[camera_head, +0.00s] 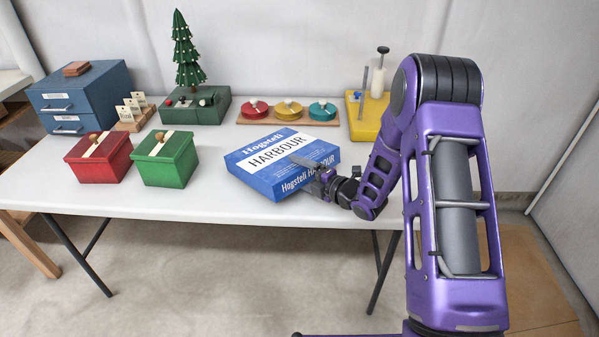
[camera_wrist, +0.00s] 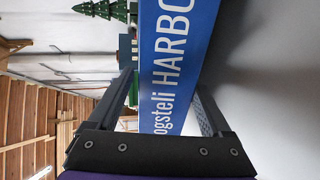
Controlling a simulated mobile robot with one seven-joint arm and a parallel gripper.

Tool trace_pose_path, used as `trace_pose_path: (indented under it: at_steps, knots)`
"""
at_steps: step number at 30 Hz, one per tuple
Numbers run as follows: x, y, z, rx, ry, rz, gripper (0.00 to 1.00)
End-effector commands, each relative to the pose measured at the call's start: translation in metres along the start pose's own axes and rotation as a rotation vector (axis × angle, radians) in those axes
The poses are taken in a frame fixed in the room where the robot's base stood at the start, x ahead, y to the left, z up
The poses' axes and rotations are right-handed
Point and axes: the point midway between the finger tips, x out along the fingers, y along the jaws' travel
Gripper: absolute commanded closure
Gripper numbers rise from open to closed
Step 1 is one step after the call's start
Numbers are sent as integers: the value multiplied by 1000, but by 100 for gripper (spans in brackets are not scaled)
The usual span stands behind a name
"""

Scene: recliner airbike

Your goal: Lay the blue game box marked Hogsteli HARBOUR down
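The blue game box (camera_head: 257,163) with a white title band reading HARBOUR is at the table's middle front, its broad face up. Its lettered side faces me. My gripper (camera_head: 313,172) is at its right front, with one dark finger lying over the top face. The other finger is hidden there. In the wrist view, the box's lettered side (camera_wrist: 172,65) stands between the two fingers of my gripper (camera_wrist: 166,88), which appear close against both faces. I cannot tell whether the far edge of the box touches the table.

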Motion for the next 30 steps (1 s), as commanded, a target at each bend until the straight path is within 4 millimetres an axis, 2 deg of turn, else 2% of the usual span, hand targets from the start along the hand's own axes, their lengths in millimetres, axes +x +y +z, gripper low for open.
trace_pose_path:
  at_steps: [22, 30]
  knots:
    - [-2, 4, 0, 1, 0, -3, 19]
    - [-12, 2, 0, 1, 0, -2, 19]
